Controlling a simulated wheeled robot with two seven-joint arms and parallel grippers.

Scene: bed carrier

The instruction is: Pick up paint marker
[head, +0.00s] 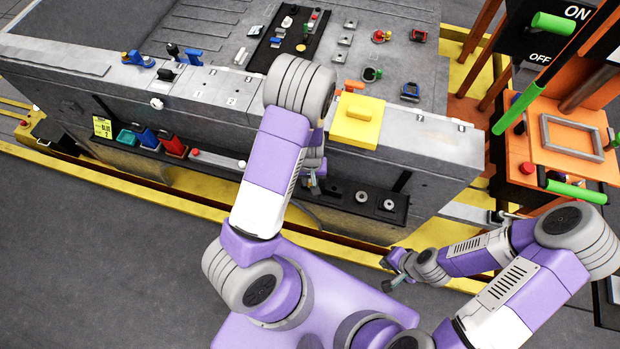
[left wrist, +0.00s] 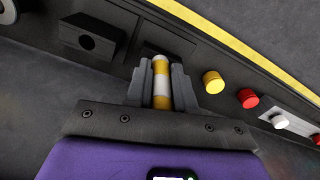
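The paint marker, a cylinder with yellow and white bands (left wrist: 161,82), stands between the two fingers of my left gripper (left wrist: 160,80) in the left wrist view. The fingers lie against both its sides. Its lower end is hidden by the gripper body. In the head view my left gripper (head: 315,187) is at the front face of the grey carrier, near the dark ledge, mostly hidden by my own arm; the marker cannot be made out there. My right gripper (head: 385,275) is low at the right, in front of the yellow rail, with its fingers apart and empty.
The dark ledge (head: 340,197) carries round grey parts (head: 388,204) and coloured bins (head: 174,146). Yellow (left wrist: 213,82) and red (left wrist: 248,98) caps stand beside the gripper. A yellow box (head: 358,121) sits on the carrier's top edge. An orange panel (head: 560,145) stands at right.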

